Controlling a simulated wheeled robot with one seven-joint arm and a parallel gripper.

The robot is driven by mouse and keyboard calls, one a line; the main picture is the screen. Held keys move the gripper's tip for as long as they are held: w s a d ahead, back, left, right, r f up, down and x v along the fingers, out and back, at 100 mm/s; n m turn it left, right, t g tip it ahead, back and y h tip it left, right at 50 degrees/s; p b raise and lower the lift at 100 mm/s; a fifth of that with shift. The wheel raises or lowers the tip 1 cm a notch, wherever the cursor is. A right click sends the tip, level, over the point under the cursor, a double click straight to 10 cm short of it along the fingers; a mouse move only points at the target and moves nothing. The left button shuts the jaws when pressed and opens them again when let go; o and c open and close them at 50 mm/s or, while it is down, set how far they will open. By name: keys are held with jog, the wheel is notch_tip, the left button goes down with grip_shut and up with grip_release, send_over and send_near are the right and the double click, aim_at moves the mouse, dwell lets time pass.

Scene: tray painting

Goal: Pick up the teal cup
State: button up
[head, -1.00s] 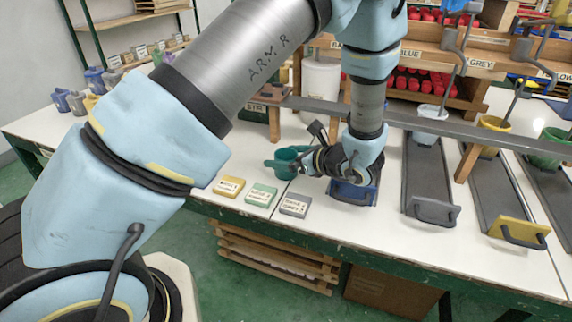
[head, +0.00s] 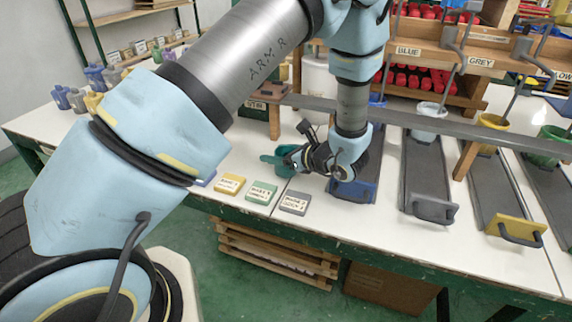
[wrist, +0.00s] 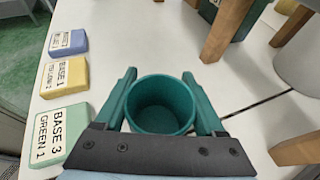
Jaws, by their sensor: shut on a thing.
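The teal cup (wrist: 160,104) is round, open at the top and empty in the wrist view. It stands between the two teal fingers of my gripper (wrist: 158,76), one finger along each side. My gripper is shut on the cup. In the head view the cup (head: 286,151) shows small at the end of my gripper (head: 276,157), partly hidden by the fingers and wrist. It is over the white table near the labelled blocks. I cannot tell whether its bottom touches the table.
Yellow (head: 229,184), green (head: 262,193) and grey (head: 294,203) labelled blocks lie near the table's front edge. A blue-handled tray (head: 352,192) lies under my wrist. A grey rail (head: 430,124) on wooden posts runs behind.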

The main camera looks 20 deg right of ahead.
jog(key=c, duration=0.4)
jog(key=shift+r, duration=0.1)
